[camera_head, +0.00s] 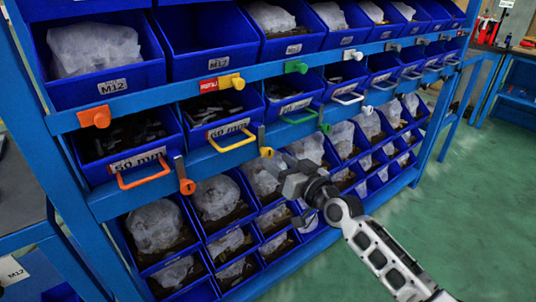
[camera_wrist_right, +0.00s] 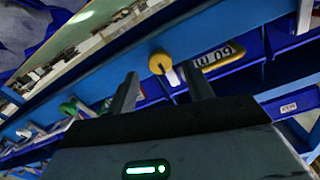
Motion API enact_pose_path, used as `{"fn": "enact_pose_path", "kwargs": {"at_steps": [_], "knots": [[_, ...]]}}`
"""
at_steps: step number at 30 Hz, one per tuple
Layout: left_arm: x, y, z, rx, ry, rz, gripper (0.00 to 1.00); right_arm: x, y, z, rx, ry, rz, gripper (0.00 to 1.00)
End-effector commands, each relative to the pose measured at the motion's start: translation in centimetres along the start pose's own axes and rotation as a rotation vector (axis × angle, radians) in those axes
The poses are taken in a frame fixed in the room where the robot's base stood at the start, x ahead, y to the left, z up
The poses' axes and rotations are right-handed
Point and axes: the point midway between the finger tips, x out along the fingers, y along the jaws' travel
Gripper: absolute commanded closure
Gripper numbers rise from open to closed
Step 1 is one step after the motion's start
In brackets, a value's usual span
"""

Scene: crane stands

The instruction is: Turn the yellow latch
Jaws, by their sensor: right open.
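The yellow latch (camera_head: 266,152) is on the lower blue rail, just right of the drawer with the yellow handle (camera_head: 232,140). It has a round yellow knob at the lower end of a short upright bar. My right gripper (camera_head: 286,172) is open and empty, just right of the knob in the head view. In the right wrist view, the yellow latch's knob (camera_wrist_right: 160,62) shows ahead of the gap between the open fingers (camera_wrist_right: 163,88). I see no contact with it. My left gripper is out of view.
An orange latch (camera_head: 184,175) hangs on the same rail to the left. Orange (camera_head: 95,117), yellow (camera_head: 232,81) and green (camera_head: 296,67) knobs sit on the rail above. Blue bins with bagged parts (camera_head: 155,226) fill the rack. Green floor (camera_head: 450,210) is clear at right.

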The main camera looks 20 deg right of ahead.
Motion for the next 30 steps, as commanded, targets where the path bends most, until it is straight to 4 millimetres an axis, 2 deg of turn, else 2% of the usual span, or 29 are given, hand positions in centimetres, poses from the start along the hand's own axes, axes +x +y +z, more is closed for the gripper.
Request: {"fn": "enact_pose_path", "kwargs": {"at_steps": [3,9,20,23,25,26,30], "knots": [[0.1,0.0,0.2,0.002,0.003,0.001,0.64,2.3,0.0,0.0,0.002,0.002,-0.001,0.48],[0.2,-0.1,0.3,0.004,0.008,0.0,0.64,4.5,0.0,0.1,0.001,0.001,0.0,0.48],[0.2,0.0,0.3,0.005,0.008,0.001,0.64,5.0,0.0,0.0,0.0,0.001,0.0,0.48],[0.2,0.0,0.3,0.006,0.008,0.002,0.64,5.0,0.0,0.0,0.0,0.001,0.0,0.71],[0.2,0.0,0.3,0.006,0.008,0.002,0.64,5.0,0.0,0.0,0.0,0.0,0.0,0.9],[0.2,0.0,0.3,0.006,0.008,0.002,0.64,5.0,0.0,0.0,0.0,0.0,0.0,0.93],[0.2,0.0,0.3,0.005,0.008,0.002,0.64,5.0,0.0,0.0,0.002,0.0,0.0,0.93]]}}
